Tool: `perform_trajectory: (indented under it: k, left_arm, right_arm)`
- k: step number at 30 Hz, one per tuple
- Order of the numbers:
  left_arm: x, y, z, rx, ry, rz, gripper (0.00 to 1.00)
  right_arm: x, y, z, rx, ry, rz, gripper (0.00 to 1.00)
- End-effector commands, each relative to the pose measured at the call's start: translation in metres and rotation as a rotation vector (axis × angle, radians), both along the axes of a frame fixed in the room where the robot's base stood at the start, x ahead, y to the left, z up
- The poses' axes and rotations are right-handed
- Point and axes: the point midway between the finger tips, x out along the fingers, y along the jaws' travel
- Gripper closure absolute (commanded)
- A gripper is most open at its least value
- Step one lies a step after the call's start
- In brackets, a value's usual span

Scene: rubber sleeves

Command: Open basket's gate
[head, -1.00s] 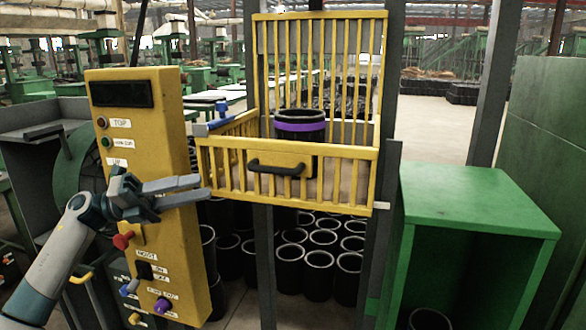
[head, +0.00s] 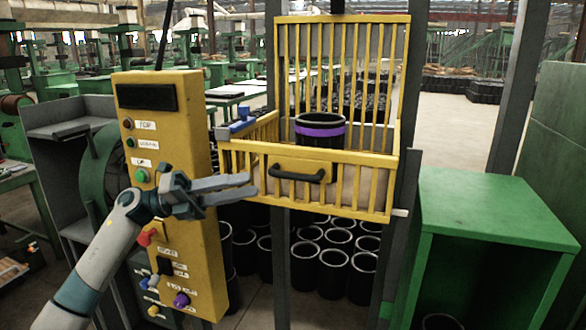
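The yellow basket (head: 240,160) stands in the middle of the head view, with tall bars at the back. Its low front gate (head: 345,182) is upright and carries a black handle (head: 297,174). A black sleeve with a purple band (head: 320,131) stands inside the basket. My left gripper (head: 252,187) is in front of the yellow control panel, with its fingertips near the gate's left end. Its two fingers are slightly apart with nothing visible between them. I cannot tell whether the fingertips touch the gate. My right gripper is not in view.
The yellow control panel (head: 165,103) with buttons and labels stands left of the basket. Several black sleeves (head: 333,270) stand on the floor below. A green open cabinet (head: 495,215) is at the right. Dark posts flank the basket.

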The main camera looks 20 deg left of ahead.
Motion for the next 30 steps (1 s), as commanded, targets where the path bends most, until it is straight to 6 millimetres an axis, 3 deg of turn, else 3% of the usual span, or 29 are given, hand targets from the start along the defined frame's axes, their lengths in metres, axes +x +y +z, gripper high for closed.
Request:
perform_trajectory:
  k: [1,15,21,30]
  left_arm:
    - [0.002,-0.010,0.008,-0.001,-0.001,-0.003,0.69]
    - [0.026,-0.085,0.024,-0.001,-0.002,-0.002,0.69]
    - [0.031,-0.102,0.025,0.000,0.000,0.000,0.69]
    - [0.033,-0.107,0.024,0.000,0.000,0.000,0.69]
  right_arm:
    - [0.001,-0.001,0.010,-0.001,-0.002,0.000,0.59]
    - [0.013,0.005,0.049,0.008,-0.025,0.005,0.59]
    - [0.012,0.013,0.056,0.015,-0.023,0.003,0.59]
    - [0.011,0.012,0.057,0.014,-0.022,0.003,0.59]
